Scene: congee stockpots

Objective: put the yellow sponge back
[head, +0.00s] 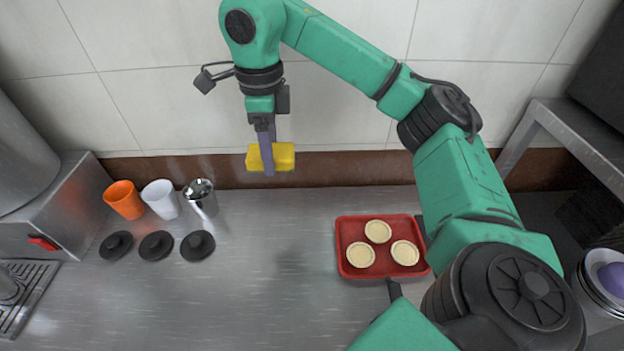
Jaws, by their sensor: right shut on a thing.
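The yellow sponge (284,157) is a small block held in the air in front of the back wall, above the steel counter. My right gripper (267,160) points downward and is shut on the sponge, with a finger across its near face. The sponge appears clear of the counter, with a faint dark shadow on the steel below. My left gripper is not in the head view.
An orange cup (124,200), a white cup (161,199) and a metal cup (201,197) stand at left behind black lids (156,245). A red tray (345,232) with three pale round tarts is right of centre. Stacked bowls (597,290) are far right. The middle counter (270,290) is clear.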

